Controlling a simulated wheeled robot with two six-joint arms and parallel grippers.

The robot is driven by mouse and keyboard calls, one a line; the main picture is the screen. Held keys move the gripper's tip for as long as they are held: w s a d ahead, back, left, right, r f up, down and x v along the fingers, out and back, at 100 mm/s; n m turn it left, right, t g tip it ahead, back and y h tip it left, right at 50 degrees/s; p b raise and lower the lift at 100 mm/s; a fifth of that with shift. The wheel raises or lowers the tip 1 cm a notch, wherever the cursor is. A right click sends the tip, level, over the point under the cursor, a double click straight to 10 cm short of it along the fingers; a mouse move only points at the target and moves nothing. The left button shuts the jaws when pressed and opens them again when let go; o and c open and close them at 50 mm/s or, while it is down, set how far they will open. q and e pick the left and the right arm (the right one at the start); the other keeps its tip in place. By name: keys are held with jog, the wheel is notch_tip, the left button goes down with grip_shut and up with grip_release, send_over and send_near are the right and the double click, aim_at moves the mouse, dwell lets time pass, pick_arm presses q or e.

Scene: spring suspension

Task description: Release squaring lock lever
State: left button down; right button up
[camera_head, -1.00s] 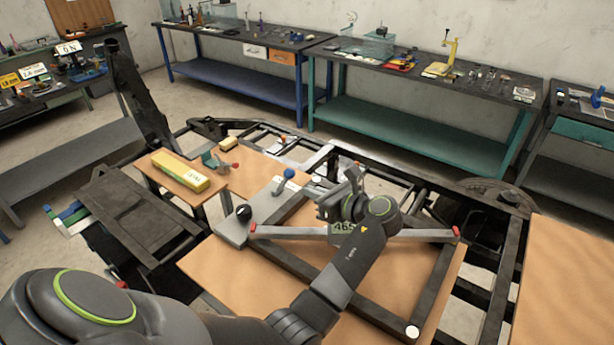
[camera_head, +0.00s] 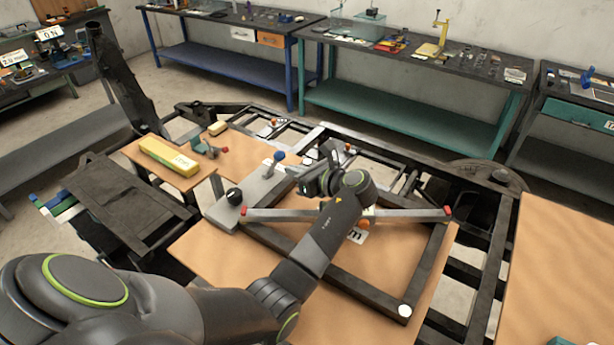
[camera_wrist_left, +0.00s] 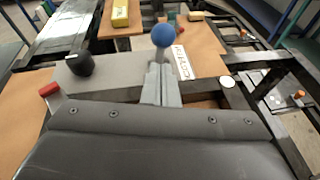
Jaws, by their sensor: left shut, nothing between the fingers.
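The lever with a blue ball knob (camera_head: 279,156) stands on a grey plate (camera_head: 262,192) at the corner of a dark square frame (camera_head: 345,277). In the left wrist view the blue knob (camera_wrist_left: 163,36) is straight ahead, just beyond the fingertips. A white label (camera_wrist_left: 181,62) with dark lettering lies beside it. My left gripper (camera_head: 299,181) is shut and empty, to the right of the lever and pointing toward it. Its closed fingers (camera_wrist_left: 160,84) line up below the knob in the wrist view. I cannot tell whether they touch the lever. My right gripper is out of view.
A black knob (camera_head: 234,196) sits on the same plate. A bar with red ends (camera_head: 410,214) crosses the frame under my left arm. A yellow block (camera_head: 168,157) and a small teal clamp (camera_head: 205,147) lie on brown boards. Workbenches (camera_head: 405,112) line the wall.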

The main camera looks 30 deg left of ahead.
aim_at(274, 165)
pick_arm(q)
jog(key=shift+b+x, duration=0.85)
jog(key=shift+x, duration=0.7)
jog(key=shift+f, duration=0.1)
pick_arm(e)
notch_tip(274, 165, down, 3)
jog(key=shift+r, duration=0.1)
pick_arm(q)
jog(key=shift+a, duration=0.1)
jog(key=shift+w, duration=0.15)
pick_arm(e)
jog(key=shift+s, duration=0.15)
